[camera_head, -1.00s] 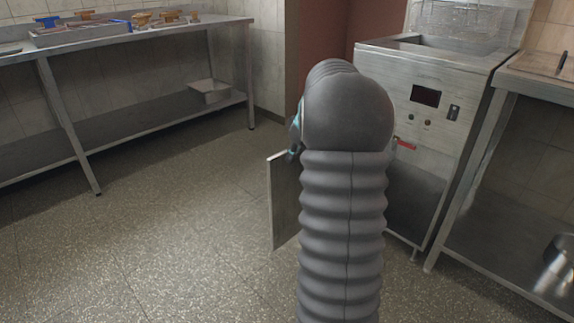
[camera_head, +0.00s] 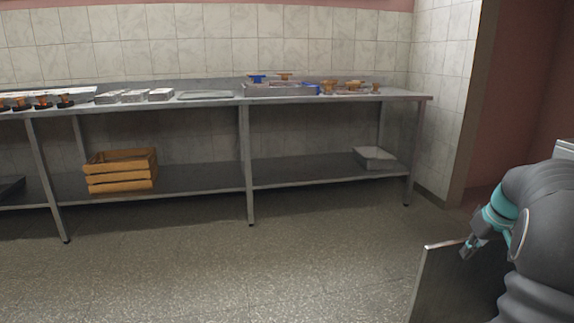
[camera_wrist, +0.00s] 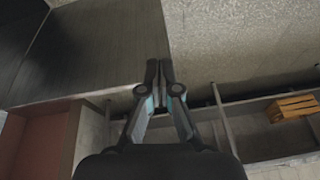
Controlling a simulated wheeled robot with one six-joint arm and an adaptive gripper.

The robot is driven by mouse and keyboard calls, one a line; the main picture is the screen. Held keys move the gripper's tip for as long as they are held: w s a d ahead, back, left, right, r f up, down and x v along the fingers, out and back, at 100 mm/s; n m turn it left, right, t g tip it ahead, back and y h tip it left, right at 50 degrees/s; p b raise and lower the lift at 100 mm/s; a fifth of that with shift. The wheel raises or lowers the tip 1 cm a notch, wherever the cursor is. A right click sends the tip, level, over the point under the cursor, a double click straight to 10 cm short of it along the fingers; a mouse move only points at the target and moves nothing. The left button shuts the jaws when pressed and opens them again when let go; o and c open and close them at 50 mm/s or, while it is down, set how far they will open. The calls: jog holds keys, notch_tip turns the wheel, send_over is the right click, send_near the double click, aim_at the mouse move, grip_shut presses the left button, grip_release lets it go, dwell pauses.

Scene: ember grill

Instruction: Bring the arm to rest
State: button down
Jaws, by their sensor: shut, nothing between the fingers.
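My gripper (camera_head: 468,250) shows at the right edge of the head view, at the end of my grey arm with teal bands. It points down and left, close to the top edge of an open metal door panel (camera_head: 440,285); I cannot tell whether they touch. In the wrist view my gripper (camera_wrist: 159,68) has its two dark fingers together with nothing between them. The door panel (camera_wrist: 95,50) fills the upper left of that view, beside and behind the fingers. Much of the arm is cut off by the head picture's edge.
A long steel table (camera_head: 215,101) stands along the tiled wall with trays and wooden-handled tools on top. Its lower shelf holds a wooden crate (camera_head: 121,171) and a metal pan (camera_head: 374,158). The speckled floor (camera_head: 230,270) before it is clear.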

jog(key=s+a+t, duration=0.1)
jog(key=s+a, duration=1.1)
jog(key=a, duration=0.4)
jog(key=s+a+r+h, duration=0.1)
jog(key=s+a, duration=1.2)
jog(key=a, duration=0.4)
jog(key=shift+s+r+t, duration=0.2)
jog(key=shift+r+t, duration=0.1)
jog(key=shift+t, duration=0.1)
